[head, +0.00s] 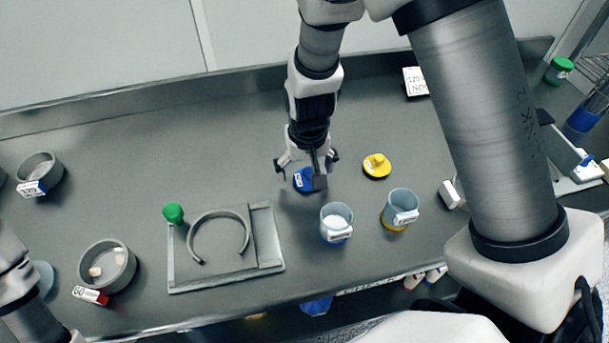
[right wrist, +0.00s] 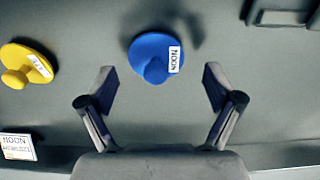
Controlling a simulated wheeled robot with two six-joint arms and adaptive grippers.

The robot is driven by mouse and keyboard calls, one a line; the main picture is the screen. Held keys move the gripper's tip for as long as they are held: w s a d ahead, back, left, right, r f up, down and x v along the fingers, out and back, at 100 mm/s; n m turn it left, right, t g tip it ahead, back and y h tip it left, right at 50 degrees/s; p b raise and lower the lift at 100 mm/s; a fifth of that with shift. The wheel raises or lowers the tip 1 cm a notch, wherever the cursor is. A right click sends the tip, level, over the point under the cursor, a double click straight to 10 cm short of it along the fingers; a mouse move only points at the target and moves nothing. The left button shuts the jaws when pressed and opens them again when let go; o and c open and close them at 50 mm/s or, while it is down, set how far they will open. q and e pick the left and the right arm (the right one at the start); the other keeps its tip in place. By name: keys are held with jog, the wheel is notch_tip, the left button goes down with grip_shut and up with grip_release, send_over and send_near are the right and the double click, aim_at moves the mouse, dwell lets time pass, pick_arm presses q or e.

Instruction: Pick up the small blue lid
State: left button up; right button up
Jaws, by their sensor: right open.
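The small blue lid (head: 302,181) lies flat on the grey bench, partly covered by my right gripper in the head view. In the right wrist view, the blue lid (right wrist: 146,47) shows whole, with a round knob and a white "NOON" label. My right gripper (head: 307,163) points down over the lid. Its fingers are spread wide and empty. In the right wrist view the lid lies between and slightly beyond the fingertips; the exact height above it cannot be told. My left arm shows at the lower left edge, but its gripper is out of view.
A yellow lid (head: 377,166) lies to the right of the blue one. Two clear cups, one with white powder (head: 336,224) and one with a yellow base (head: 400,209), stand nearer. A tray with an open ring (head: 219,237) and green knob is to the left.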

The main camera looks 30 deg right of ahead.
jog(key=shift+d+f, duration=0.15)
jog(key=shift+f, duration=0.35)
jog(key=shift+s+d, duration=0.1)
jog(key=shift+d, duration=0.05)
jog(key=c, duration=1)
jog(key=shift+c, duration=0.3)
